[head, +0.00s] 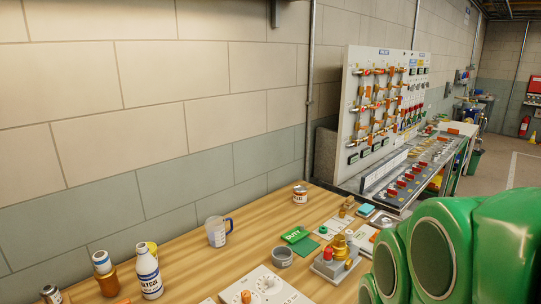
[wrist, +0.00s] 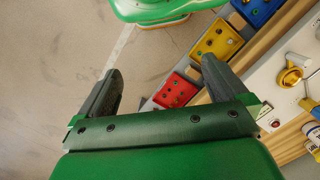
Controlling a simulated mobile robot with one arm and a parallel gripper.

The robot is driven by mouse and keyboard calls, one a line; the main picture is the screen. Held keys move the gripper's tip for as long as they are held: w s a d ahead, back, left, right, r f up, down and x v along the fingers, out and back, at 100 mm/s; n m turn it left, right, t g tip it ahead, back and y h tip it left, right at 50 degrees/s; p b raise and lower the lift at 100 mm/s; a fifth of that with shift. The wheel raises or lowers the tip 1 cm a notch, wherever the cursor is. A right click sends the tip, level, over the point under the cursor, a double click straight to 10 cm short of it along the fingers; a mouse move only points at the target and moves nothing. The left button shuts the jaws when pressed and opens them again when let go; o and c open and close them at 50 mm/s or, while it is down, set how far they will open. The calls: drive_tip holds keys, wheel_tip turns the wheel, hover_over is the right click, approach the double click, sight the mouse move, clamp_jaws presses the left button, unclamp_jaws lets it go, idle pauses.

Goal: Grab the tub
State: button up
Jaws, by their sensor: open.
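A grey round tub-like container (head: 283,257) stands on the wooden table (head: 185,262) in the head view, near the table's middle. A small labelled white and copper-coloured can (head: 300,194) stands further back by the wall. I cannot tell for sure which of them is the tub. My gripper (wrist: 160,65) is open and empty in the wrist view, its two dark fingers wide apart above the floor, beside coloured bins. No tub shows between the fingers. My gripper's fingers are not seen in the head view, where my green arm fills the lower right.
Red (wrist: 176,90), yellow (wrist: 217,42) and blue (wrist: 257,10) bins line the bench edge.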

wheel_tip(320, 180, up, 5)
drive_tip(key=w+a+r+m+y, duration=0.2)
drive_tip(key=w+a+m+y, duration=0.1)
drive_tip(key=w+a, duration=0.85)
drive_tip(key=w+a+r+m+y, duration=0.2)
drive_tip(key=w+a+m+y, duration=0.1)
drive_tip(key=w+a, duration=0.8)
drive_tip(key=m+t+y, duration=0.1)
drive_tip(key=m+y, duration=0.6)
drive_tip(key=m, duration=0.5)
hover_over(157, 257)
drive_tip(key=d, duration=0.4)
wheel_tip(157, 257, down, 4)
wheel_tip(157, 257, down, 20)
drive_tip(key=shift+f, duration=0.1)
drive_tip(key=shift+w+r+x, duration=0.1)
drive_tip(key=shift+w+x, duration=0.05)
drive_tip(key=shift+x, duration=1.1)
drive_tip(key=shift+w+r+x, duration=0.1)
drive_tip(key=shift+w+x, duration=0.05)
drive_tip(key=shift+x, duration=1.15)
drive_tip(key=shift+w+r+x, duration=0.1)
drive_tip(key=shift+w+x, duration=0.05)
drive_tip(key=shift+x, duration=1.1)
drive_tip(key=shift+a, duration=0.15)
